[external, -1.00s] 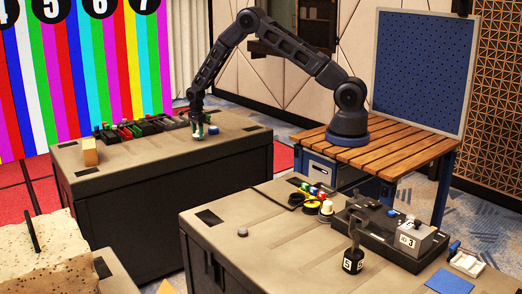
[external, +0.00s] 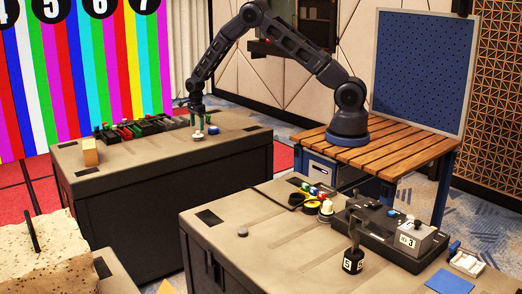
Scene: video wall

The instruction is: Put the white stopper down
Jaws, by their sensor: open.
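The white stopper (external: 198,135) is a small pale piece on the top of the far dark case, near its right part. My gripper (external: 198,122) points straight down just above it, with its fingers open. The stopper shows at or just below the fingertips and seems to rest on the case top (external: 150,155). At this size I cannot tell whether a fingertip still touches it.
A small blue piece (external: 213,130) lies close to the right of the stopper. A row of dark trays with coloured parts (external: 140,128) stands to the left. A tan block (external: 90,152) stands at the left end. The case top in front is clear.

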